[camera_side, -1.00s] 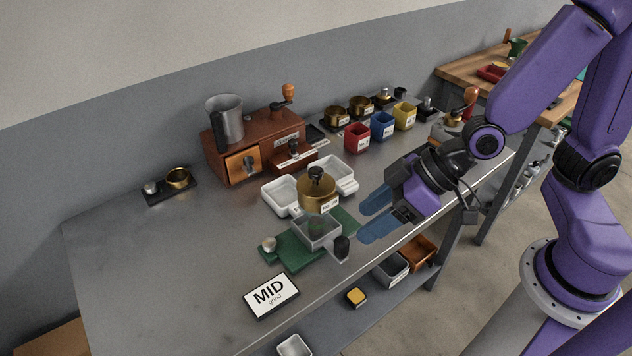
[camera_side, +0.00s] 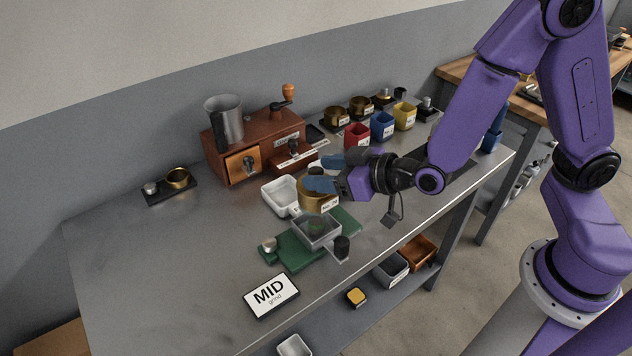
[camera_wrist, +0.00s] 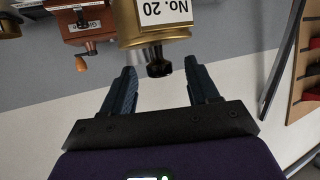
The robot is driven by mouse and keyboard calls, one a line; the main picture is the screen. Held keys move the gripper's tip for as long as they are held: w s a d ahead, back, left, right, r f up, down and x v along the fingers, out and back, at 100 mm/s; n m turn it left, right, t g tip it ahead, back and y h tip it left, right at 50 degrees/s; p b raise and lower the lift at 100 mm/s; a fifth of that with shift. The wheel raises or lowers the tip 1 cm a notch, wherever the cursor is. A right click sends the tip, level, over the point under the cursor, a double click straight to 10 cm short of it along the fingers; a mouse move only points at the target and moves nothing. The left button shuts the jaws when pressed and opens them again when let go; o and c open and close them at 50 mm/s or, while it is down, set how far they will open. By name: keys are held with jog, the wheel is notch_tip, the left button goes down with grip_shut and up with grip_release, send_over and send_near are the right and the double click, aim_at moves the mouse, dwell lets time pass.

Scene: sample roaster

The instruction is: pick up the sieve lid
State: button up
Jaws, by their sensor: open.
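The sieve lid is the round brass top with a black knob (camera_wrist: 158,66), on a brass cylinder (camera_wrist: 163,24) labelled "No. 20" in the wrist view, where it shows upside down. In the side view the brass cylinder (camera_side: 318,201) stands above the clear box on the green base, partly hidden by a finger. My gripper (camera_side: 330,173) is at the height of the knob, coming from the right. Its blue fingers are open, one on each side of the knob. In the wrist view my gripper (camera_wrist: 160,76) shows gaps on both sides of the knob; no contact shows.
A white tray (camera_side: 280,197) stands close left of the lid. The wooden grinder (camera_side: 225,168) with a metal cup is behind. Red (camera_side: 356,136), blue (camera_side: 382,125) and yellow (camera_side: 404,115) cups stand back right. A "MID" sign (camera_side: 270,295) lies in front.

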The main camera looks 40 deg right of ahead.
jog(key=shift+x, duration=2.15)
jog(key=shift+s, duration=0.1)
grip_shut()
